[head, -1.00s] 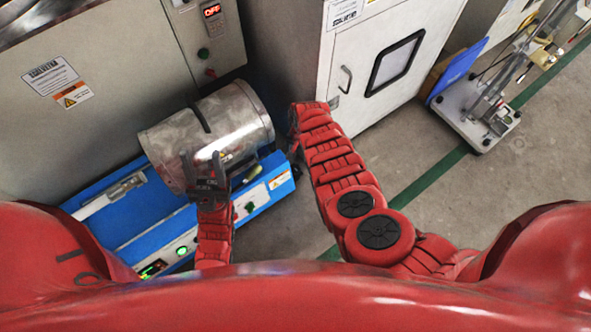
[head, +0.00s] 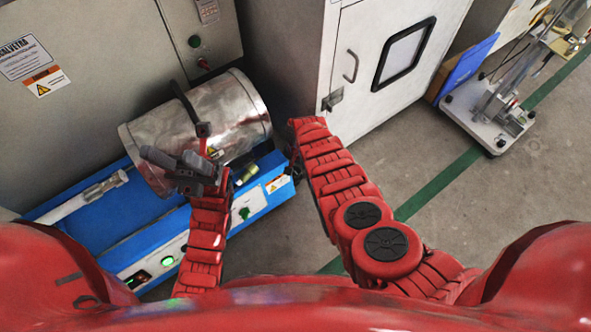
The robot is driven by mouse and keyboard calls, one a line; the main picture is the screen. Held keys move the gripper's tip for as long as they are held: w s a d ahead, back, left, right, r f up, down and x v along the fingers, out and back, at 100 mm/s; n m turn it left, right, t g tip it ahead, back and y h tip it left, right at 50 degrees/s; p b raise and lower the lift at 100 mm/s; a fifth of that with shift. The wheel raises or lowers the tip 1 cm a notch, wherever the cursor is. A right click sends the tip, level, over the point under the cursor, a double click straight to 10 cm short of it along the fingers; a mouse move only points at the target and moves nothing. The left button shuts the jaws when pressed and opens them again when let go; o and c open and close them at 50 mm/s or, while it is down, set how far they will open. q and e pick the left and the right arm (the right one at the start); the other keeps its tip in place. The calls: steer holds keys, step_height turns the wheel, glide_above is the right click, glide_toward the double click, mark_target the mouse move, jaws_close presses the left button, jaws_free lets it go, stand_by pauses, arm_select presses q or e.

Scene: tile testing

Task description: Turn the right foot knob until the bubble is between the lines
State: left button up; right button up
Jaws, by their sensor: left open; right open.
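My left gripper (head: 170,158) is dark grey, open and empty. It is in front of the lower left side of a silver metal drum (head: 215,105); contact cannot be told. The drum lies on a blue machine base (head: 98,222). A small green knob or button (head: 244,212) is on the base's front panel, right of my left arm. I cannot make out a bubble level, its lines or a foot knob for certain. My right arm reaches up beside the base's right end, and its gripper is hidden beyond the last red link.
A grey cabinet (head: 110,75) stands behind the drum. A white cabinet (head: 350,100) with a windowed door is at the back centre. A wheeled white stand (head: 490,118) is at the right. The grey floor (head: 440,165) between is clear.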

jaws_close()
steer(key=shift+m, duration=0.9)
steer(key=shift+s+m, duration=0.1)
steer(key=shift+m, duration=0.6)
jaws_free()
